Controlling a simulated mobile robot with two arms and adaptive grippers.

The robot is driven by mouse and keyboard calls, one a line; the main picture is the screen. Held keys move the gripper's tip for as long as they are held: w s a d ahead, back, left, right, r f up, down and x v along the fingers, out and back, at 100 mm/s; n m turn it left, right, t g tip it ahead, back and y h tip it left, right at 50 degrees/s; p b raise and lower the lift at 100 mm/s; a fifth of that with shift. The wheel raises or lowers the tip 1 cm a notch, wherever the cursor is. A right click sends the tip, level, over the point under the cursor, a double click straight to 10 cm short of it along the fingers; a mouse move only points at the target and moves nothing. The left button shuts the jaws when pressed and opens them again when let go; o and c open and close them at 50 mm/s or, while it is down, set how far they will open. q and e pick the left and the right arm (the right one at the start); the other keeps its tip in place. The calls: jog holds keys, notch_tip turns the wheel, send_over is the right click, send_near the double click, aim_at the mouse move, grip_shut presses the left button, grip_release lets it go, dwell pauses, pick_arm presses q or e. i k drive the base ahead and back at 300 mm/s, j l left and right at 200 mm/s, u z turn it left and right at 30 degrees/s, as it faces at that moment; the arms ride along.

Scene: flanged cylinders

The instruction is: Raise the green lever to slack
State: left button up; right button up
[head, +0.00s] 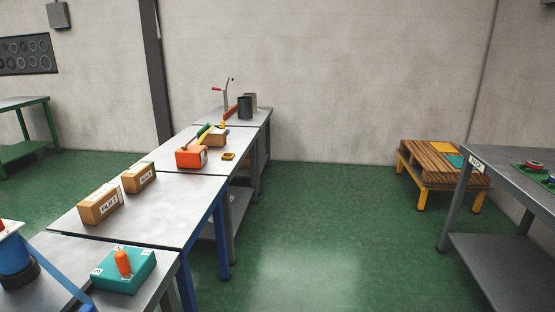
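A green and yellow bar (203,131), which may be the green lever, slants upward by an orange box (187,158) on the middle table of the row. It is small and far away, and I cannot tell what it is fixed to or any mark for slack. A dark, thin handle (189,126) rises at the orange box. Neither of my grippers is in view.
Labelled cardboard boxes (100,205) and a teal box with an orange knob (123,272) stand on the nearer tables. A blue cylinder (13,256) is at lower left. A dark cylinder (244,107) stands farther back. The green floor (310,230) is clear between the tables.

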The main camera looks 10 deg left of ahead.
aim_at(206, 127)
jog(key=i+u, duration=0.35)
jog(key=i, duration=0.15)
jog(key=i+l+u, duration=0.3)
jog(key=i, duration=0.2)
jog(key=i+l+u, duration=0.2)
jog(key=i+u, duration=0.15)
jog(key=i, duration=0.15)
jog(key=u, duration=0.2)
jog(key=i+l+u, duration=0.3)
jog(key=u, duration=0.15)
jog(key=i+l+u, duration=0.2)
jog(key=l+u, duration=0.25)
